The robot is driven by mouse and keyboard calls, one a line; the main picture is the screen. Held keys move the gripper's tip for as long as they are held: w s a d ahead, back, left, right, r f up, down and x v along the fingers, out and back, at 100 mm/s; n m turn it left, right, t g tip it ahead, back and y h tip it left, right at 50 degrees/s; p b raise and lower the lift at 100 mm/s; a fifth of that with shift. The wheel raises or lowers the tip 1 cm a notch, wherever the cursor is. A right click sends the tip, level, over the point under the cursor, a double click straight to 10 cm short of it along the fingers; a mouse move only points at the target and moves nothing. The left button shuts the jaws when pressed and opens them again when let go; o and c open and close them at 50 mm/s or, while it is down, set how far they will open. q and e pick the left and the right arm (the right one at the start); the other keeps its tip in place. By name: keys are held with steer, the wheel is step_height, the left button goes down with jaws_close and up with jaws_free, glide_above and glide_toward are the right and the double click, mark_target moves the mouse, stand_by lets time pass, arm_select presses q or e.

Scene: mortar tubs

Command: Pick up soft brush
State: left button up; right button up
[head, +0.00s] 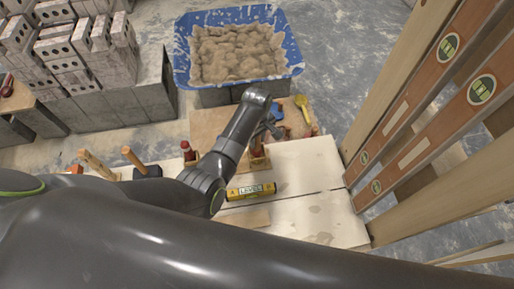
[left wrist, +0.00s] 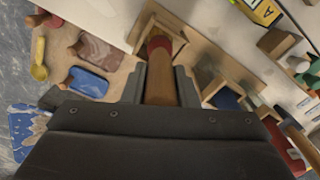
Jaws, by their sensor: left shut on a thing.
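In the left wrist view my left gripper (left wrist: 160,86) is shut on the brown wooden handle of a brush (left wrist: 161,64), which I take to be the soft brush. A red band shows at the handle's far end, by a small wooden holder (left wrist: 178,40). The bristles are hidden, and I cannot tell whether the brush is still in the holder. In the head view the left gripper (head: 268,128) is over the board, partly hidden by its own arm. My right gripper is not in view.
A blue tub of mortar (head: 238,54) stands behind. A yellow level (head: 250,191) lies on the pale board (head: 310,165). A yellow scoop (head: 303,103) and blue-bladed tool (left wrist: 86,82) lie near the gripper. Mallets stand left; long planks (head: 420,75) lean right.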

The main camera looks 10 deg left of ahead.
arm_select(q)
steer(key=shift+c, duration=0.6)
steer(key=shift+r, duration=0.55)
step_height(320, 180, up, 9)
steer(key=o, duration=0.4)
jaws_close()
steer(key=shift+f+b, duration=0.1)
steer(key=shift+b, duration=0.2)
